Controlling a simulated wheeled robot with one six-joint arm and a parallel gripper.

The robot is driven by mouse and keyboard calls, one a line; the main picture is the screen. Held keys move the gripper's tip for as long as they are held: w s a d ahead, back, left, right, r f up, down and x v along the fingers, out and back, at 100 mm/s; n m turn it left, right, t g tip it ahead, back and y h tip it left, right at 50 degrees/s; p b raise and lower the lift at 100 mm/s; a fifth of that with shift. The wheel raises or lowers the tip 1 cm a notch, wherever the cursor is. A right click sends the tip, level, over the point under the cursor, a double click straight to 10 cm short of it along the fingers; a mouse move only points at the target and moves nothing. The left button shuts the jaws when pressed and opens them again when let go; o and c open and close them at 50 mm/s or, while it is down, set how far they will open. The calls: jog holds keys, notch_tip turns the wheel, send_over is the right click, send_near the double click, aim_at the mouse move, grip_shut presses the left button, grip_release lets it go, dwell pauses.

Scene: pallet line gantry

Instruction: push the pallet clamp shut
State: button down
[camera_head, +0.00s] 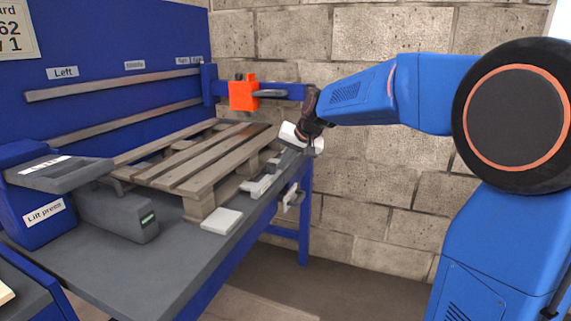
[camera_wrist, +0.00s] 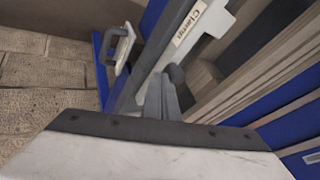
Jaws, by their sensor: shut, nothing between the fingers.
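The pallet clamp (camera_head: 258,188) is a light grey piece at the table's front edge, beside the wooden pallet (camera_head: 190,174). In the wrist view the clamp (camera_wrist: 203,20) is at the top, with a label that seems to read "Clamp". My gripper (camera_head: 283,164) points down at the table edge by the clamp's far end. Its grey fingers are together and empty in the wrist view (camera_wrist: 162,95), just below the clamp and beside a dark rounded knob (camera_wrist: 175,73). I cannot tell whether they touch. The clamp's far end is partly hidden by my gripper.
A lift press (camera_head: 40,200) stands at the left, and a white block (camera_head: 221,220) lies near the edge. An orange block (camera_head: 243,95) is on the blue gantry. The floor before the brick wall is clear.

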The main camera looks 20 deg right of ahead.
aim_at(270, 163)
jog(key=w+a, duration=0.2)
jog(key=a, duration=0.1)
jog(key=shift+w+a, duration=0.15)
jog(key=shift+w, duration=0.05)
jog(key=shift+w+a, duration=0.15)
